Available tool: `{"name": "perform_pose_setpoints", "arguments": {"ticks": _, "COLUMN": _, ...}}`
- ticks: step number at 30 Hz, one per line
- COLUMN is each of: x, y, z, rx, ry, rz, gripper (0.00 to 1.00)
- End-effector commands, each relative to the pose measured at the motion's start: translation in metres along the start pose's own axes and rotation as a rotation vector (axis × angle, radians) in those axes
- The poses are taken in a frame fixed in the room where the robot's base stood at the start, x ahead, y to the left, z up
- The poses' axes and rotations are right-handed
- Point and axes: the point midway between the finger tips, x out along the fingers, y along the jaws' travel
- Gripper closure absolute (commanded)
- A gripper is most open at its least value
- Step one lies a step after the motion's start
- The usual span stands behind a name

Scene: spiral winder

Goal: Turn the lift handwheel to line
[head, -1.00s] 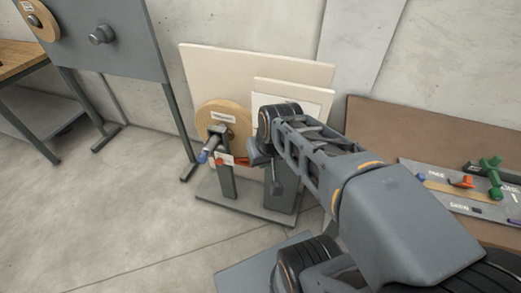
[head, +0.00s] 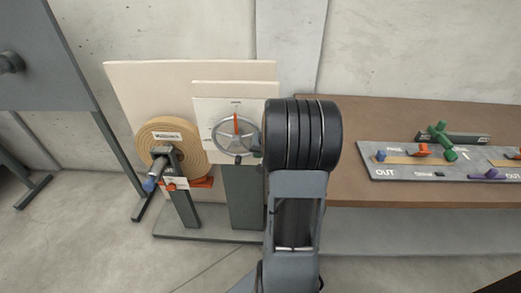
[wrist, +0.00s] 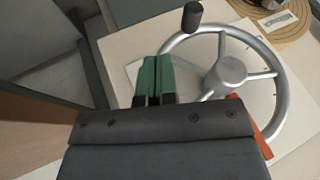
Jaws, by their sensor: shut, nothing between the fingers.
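The lift handwheel (head: 219,149) is a grey spoked ring on a white panel (head: 205,112), left of my arm in the head view. An orange-red pointer (head: 236,123) stands upright by its hub, below a mark too small to read. In the wrist view the handwheel (wrist: 277,114) fills the right side, with a dark knob (wrist: 192,16) on its rim at the top. My gripper (wrist: 153,62) has green fingertips, shut and empty, beside the rim's left side. I cannot tell whether they touch it. The head view hides the fingers behind my arm.
A tan coil (head: 193,137) with a blue-tipped shaft (head: 150,184) stands left of the handwheel. A brown bench (head: 345,110) on the right holds a grey panel (head: 375,150) with coloured levers. Open floor lies at the front left.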

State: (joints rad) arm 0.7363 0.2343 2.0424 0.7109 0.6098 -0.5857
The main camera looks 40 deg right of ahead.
Motion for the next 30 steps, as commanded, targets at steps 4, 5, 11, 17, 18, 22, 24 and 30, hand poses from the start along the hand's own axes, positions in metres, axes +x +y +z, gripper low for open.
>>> {"name": "perform_pose_setpoints", "arguments": {"ticks": 4, "x": 0.03, "y": 0.0, "z": 0.001, "rx": 0.0, "ry": -0.004, "rz": 0.0, "gripper": 1.0}}
{"name": "perform_pose_setpoints", "arguments": {"ticks": 5, "x": 0.035, "y": 0.0, "z": 0.001, "rx": 0.0, "ry": -0.003, "rz": 0.001, "gripper": 1.0}}
{"name": "perform_pose_setpoints", "arguments": {"ticks": 11, "x": 0.053, "y": -0.016, "z": 0.004, "rx": -0.003, "ry": -0.003, "rz": 0.001, "gripper": 1.0}}
{"name": "perform_pose_setpoints", "arguments": {"ticks": 17, "x": 0.063, "y": -0.026, "z": 0.005, "rx": -0.002, "ry": -0.001, "rz": 0.001, "gripper": 1.0}}
{"name": "perform_pose_setpoints", "arguments": {"ticks": 18, "x": 0.064, "y": -0.027, "z": 0.006, "rx": -0.001, "ry": -0.001, "rz": 0.001, "gripper": 1.0}}
{"name": "perform_pose_setpoints", "arguments": {"ticks": 22, "x": 0.065, "y": -0.029, "z": 0.006, "rx": -0.001, "ry": 0.0, "rz": 0.002, "gripper": 1.0}}
{"name": "perform_pose_setpoints", "arguments": {"ticks": 24, "x": 0.065, "y": -0.029, "z": 0.006, "rx": 0.0, "ry": 0.0, "rz": 0.002, "gripper": 1.0}}
{"name": "perform_pose_setpoints", "arguments": {"ticks": 30, "x": 0.065, "y": -0.026, "z": 0.004, "rx": 0.001, "ry": 0.0, "rz": 0.002, "gripper": 1.0}}
